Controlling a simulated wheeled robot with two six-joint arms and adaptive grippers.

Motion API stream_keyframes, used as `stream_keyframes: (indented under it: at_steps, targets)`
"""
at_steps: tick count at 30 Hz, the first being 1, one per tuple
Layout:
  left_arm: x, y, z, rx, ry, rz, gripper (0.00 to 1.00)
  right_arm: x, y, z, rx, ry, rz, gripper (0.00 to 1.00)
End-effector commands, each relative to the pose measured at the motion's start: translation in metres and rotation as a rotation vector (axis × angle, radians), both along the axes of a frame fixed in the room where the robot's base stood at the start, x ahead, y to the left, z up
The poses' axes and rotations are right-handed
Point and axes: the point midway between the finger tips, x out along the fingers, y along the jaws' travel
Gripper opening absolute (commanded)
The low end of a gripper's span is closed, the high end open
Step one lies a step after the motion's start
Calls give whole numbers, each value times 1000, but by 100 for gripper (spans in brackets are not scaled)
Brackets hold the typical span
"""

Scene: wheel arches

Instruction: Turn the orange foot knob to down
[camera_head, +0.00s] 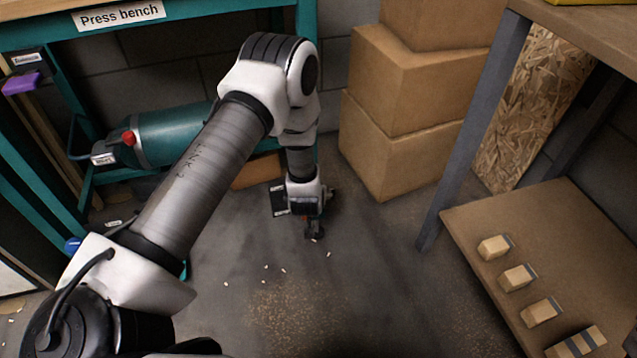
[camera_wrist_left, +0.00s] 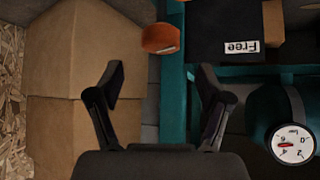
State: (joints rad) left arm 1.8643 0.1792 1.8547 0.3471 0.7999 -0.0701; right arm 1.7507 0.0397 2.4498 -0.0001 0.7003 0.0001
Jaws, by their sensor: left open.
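The orange foot knob (camera_wrist_left: 160,38) shows in the left wrist view at top centre, beside the teal bench leg (camera_wrist_left: 173,95). A strip of its white label shows, too small to read. My left gripper (camera_wrist_left: 160,80) is open with nothing between its fingers. In that picture the knob lies beyond the fingertips, roughly in line with the gap and apart from both fingers. In the head view my left gripper (camera_head: 314,232) points down near the floor. I cannot make out the knob there; my arm may hide it.
A black panel (camera_wrist_left: 212,30) labelled "Free" and a gauge (camera_wrist_left: 290,143) are right of the knob in the wrist view. Cardboard boxes (camera_head: 410,85) stand right of my arm. A teal cylinder (camera_head: 170,135) lies under the press bench (camera_head: 205,12). Floor in front is mostly clear.

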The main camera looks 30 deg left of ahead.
Motion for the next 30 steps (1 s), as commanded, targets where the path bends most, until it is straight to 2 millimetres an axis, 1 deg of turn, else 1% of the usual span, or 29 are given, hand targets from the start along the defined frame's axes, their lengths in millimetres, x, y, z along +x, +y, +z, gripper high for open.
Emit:
stream_keyframes:
  at_steps: [1, 6, 9, 13, 20, 23, 24, 25, 26, 30]
  targets:
    - [3, 2, -9, 0, 1, 1, 78, 0, 0, -8, 0, 1, -1, 40]
    - [24, 13, -36, 0, 0, 1, 78, 0, 0, -28, 0, 0, -4, 40]
    - [35, 18, -47, 0, 1, 1, 78, 1, -1, -37, -1, -2, -6, 40]
    - [43, 22, -53, 0, 2, 1, 78, 1, -1, -41, -1, -4, -8, 40]
    - [44, 23, -52, -2, 4, 0, 78, 2, -1, -40, -1, -4, -8, 40]
    - [44, 23, -52, -1, 3, 0, 46, 2, -1, -40, -1, -4, -8, 40]
    - [44, 23, -52, -1, 3, -1, 32, 2, -1, -40, -1, -4, -8, 40]
    - [44, 23, -52, -1, 3, -1, 22, 2, -1, -40, -1, -4, -8, 40]
    - [44, 23, -52, -1, 3, 0, 18, 2, -1, -40, -1, -4, -8, 40]
    - [44, 23, -52, -1, 3, -2, 18, 1, -1, -40, -1, -4, -8, 40]
